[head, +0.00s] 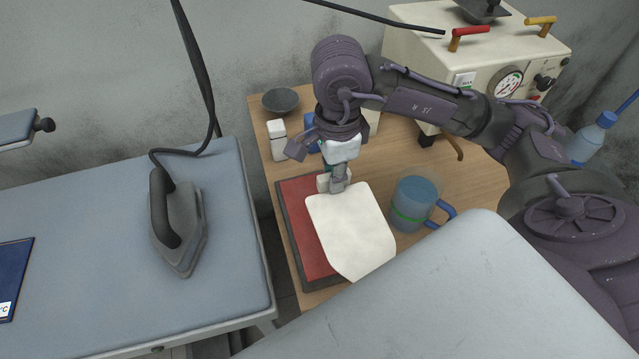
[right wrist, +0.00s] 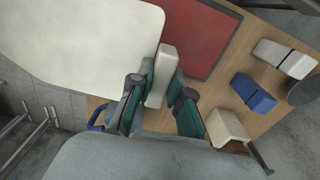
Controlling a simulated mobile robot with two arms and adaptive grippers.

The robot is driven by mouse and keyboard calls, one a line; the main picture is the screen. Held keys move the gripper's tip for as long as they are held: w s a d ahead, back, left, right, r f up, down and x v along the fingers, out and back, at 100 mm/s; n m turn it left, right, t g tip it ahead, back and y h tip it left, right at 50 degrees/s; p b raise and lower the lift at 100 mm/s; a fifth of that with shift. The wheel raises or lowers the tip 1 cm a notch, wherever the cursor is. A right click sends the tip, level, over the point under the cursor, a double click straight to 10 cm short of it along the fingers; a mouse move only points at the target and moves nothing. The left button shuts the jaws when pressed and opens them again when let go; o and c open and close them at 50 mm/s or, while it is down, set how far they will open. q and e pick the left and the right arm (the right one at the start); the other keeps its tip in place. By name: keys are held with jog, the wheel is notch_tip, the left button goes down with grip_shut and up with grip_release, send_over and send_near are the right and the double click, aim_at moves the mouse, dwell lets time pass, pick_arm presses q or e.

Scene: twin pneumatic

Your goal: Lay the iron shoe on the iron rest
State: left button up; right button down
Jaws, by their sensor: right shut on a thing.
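The iron shoe (head: 352,232) is a flat white plate with a blunt point toward the front and a pale block-shaped grip at its back end. My right gripper (head: 338,182) is shut on this grip; in the right wrist view the block (right wrist: 165,65) sits between the two fingers. The iron rest (head: 292,215) is a red pad in a dark frame on the wooden table. The shoe covers the pad's right part and overhangs its right side. I cannot tell whether they touch. In the right wrist view the rest (right wrist: 200,35) shows beside the shoe (right wrist: 80,40). My left gripper is not in view.
A dark iron (head: 180,230) with its cord stands on the grey ironing board (head: 80,270) at left. A blue mug (head: 413,200) stands close right of the shoe. A grey bowl (head: 280,100) and small white block (head: 277,138) are behind. A grey padded board (head: 450,300) fills the front.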

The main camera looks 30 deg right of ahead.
jog(key=p, duration=0.2)
send_over(307, 177)
notch_tip(307, 177, down, 7)
jog(key=shift+s+r, duration=0.1)
jog(key=shift+s, duration=0.05)
jog(key=shift+f+p, duration=0.8)
jog(key=shift+f, duration=1.35)
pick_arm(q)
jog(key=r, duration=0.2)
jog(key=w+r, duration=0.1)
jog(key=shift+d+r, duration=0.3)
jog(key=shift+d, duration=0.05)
pick_arm(e)
jog(key=c, duration=1.1)
grip_release()
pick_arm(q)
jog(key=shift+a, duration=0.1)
pick_arm(e)
jog(key=shift+r, duration=0.1)
